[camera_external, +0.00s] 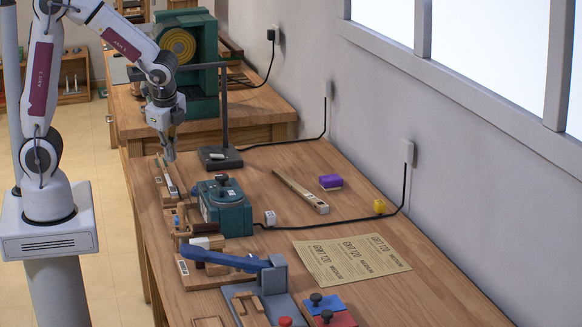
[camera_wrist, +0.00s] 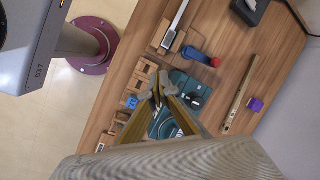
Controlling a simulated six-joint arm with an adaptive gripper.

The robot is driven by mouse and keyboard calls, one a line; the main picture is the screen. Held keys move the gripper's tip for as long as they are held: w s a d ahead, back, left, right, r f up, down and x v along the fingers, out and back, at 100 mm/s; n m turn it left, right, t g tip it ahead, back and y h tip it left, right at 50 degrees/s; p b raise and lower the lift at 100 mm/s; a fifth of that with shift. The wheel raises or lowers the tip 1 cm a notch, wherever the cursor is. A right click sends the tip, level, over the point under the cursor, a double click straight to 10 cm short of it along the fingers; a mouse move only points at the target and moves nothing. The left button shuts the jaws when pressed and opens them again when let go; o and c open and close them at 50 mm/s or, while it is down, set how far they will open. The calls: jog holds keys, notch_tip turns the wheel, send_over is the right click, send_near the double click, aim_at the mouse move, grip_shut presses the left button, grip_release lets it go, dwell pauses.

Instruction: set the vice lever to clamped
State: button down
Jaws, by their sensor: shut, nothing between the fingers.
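A long blue lever (camera_external: 215,258) lies nearly flat, hinged at a grey-blue mount (camera_external: 275,277) near the front of the bench; I take this as the vice lever, but I cannot be sure. Its free end points left. My gripper (camera_external: 170,157) is shut and empty, pointing down over the far left of the bench, well away from this lever. The closed fingers (camera_wrist: 160,88) also show in the wrist view, in front of a teal box (camera_wrist: 190,90). A short blue piece with a red end (camera_wrist: 197,54) shows above that box. The big lever is not visible in the wrist view.
The green box (camera_external: 232,217) with a black knob stands between my gripper and the lever. Wooden blocks line the left edge. A black stand (camera_external: 222,155) is behind. A wooden bar (camera_external: 300,190), purple block (camera_external: 331,182) and sandpaper sheet (camera_external: 350,260) lie right.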

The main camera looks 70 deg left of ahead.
jog(key=w+a+m, duration=0.1)
jog(key=w+m, duration=0.2)
jog(key=m, duration=0.1)
jog(key=w+a+f+m+t+y, duration=0.1)
jog(key=w+m, duration=0.2)
jog(key=w, duration=0.1)
jog(key=w+a+f+m+y, duration=0.1)
jog(key=w+m, duration=0.3)
jog(key=shift+w+f+m+t, duration=0.15)
jog(key=shift+m+t, duration=0.15)
jog(key=shift+t, duration=0.1)
jog(key=shift+w+m, duration=0.2)
jog(key=shift+m, duration=0.2)
jog(key=shift+w+m, duration=0.1)
jog(key=shift+m, duration=0.5)
jog(key=shift+x, duration=4.85)
jog(key=shift+w+a, duration=0.1)
jog(key=shift+w, duration=0.05)
jog(key=shift+w+a+n+g+y, duration=0.15)
jog(key=shift+a+n+g+y, duration=0.25)
jog(key=shift+n, duration=0.4)
